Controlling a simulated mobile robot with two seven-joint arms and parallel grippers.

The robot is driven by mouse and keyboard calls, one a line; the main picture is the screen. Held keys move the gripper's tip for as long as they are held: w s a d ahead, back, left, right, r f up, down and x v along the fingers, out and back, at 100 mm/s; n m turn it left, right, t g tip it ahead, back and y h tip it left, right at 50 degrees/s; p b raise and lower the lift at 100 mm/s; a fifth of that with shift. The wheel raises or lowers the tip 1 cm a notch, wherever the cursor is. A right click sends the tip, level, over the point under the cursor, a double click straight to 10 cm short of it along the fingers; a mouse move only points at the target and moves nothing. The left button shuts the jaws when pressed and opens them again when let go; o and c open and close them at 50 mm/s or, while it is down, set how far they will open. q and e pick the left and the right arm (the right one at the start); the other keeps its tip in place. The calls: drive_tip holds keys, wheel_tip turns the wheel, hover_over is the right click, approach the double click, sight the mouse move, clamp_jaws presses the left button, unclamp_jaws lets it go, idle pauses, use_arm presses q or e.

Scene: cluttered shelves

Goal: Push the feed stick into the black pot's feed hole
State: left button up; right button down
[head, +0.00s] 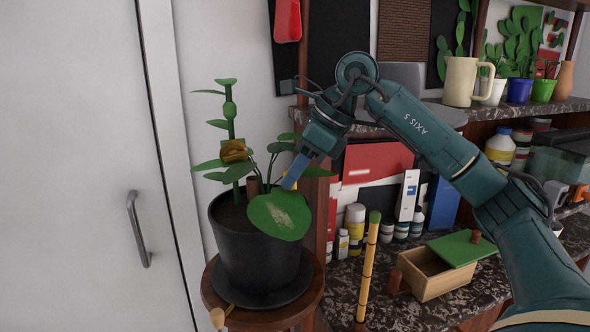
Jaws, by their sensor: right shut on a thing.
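The black pot (250,250) stands upright on its dark saucer, holding a leafy green plant. A short brown peg (253,187), possibly the feed stick, stands up among the stems above the soil. My right gripper (289,184) reaches down from the upper right to the pot's right side, with its blue fingers just above a large leaf (280,214). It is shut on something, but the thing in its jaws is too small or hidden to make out. The feed hole is not visible; leaves cover part of the soil. My left gripper is out of view.
At right, a marble shelf holds a bamboo-like stick (369,265), a wooden box (436,280) with a green lid, and bottles (355,228). A white door (80,200) stands left.

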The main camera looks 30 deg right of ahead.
use_arm(q)
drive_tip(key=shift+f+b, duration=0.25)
drive_tip(key=shift+b, duration=0.2)
use_arm(e)
drive_tip(key=shift+f, duration=0.8)
drive_tip(key=c, duration=1.2)
unclamp_jaws()
drive_tip(key=shift+v, duration=0.85)
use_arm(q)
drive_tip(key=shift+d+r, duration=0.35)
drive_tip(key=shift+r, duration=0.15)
use_arm(e)
drive_tip(key=v, duration=1.1)
drive_tip(key=shift+r, duration=0.25)
